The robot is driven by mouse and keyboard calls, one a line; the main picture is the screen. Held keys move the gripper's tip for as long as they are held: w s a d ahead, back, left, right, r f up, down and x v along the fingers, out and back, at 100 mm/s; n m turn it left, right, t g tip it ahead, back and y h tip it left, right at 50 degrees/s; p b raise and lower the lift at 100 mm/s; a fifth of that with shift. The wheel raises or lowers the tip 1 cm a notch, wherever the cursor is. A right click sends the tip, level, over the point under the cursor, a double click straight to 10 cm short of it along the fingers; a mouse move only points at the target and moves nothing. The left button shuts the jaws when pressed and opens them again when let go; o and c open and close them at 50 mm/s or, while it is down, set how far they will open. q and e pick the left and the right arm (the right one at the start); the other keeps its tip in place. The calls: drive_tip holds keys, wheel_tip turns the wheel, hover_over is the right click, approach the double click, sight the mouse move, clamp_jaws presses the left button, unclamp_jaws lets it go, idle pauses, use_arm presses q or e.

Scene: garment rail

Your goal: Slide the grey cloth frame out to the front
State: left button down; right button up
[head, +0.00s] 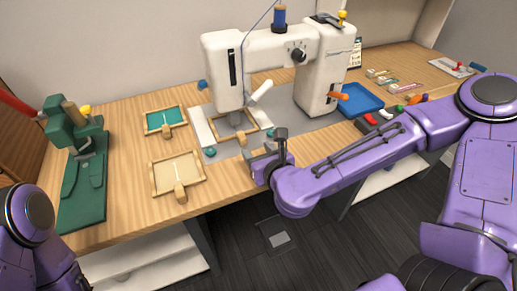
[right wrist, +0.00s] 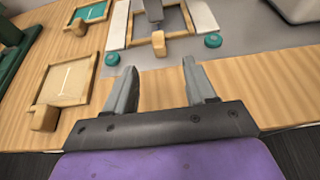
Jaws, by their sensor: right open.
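The grey cloth frame, a light wooden frame with a wooden tab, lies flat under the sewing machine's needle arm. Its tab (head: 242,139) points to the front, and the frame also shows at the top of the right wrist view (right wrist: 158,43). The machine's needle part hides some of the cloth. My right gripper (head: 267,147) is open and empty at the table's front edge, just in front of the frame. In the right wrist view its two fingers (right wrist: 160,82) point toward the tab, with bare wood between. My left gripper is not in view.
The white sewing machine (head: 222,75) stands behind. Teal knobs (head: 210,152) flank the frame's front. A cream cloth frame (head: 190,161) and a teal cloth frame (head: 153,120) lie left. A green press (head: 80,205) stands far left, a blue tray (head: 360,98) right.

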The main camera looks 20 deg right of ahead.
sight(243, 139)
drive_tip(key=w+f+b, duration=0.2)
drive_tip(key=w+b, duration=0.1)
drive_tip(key=b, duration=0.1)
drive_tip(key=shift+w+a+f, duration=0.3)
drive_tip(key=shift+w+f, duration=0.05)
drive_tip(key=shift+f, duration=0.05)
drive_tip(key=shift+w+r+p, duration=0.2)
drive_tip(key=shift+w+p, duration=0.4)
drive_tip(key=shift+w, duration=0.05)
drive_tip(key=x, duration=0.6)
drive_tip(key=shift+c, duration=0.3)
clamp_jaws()
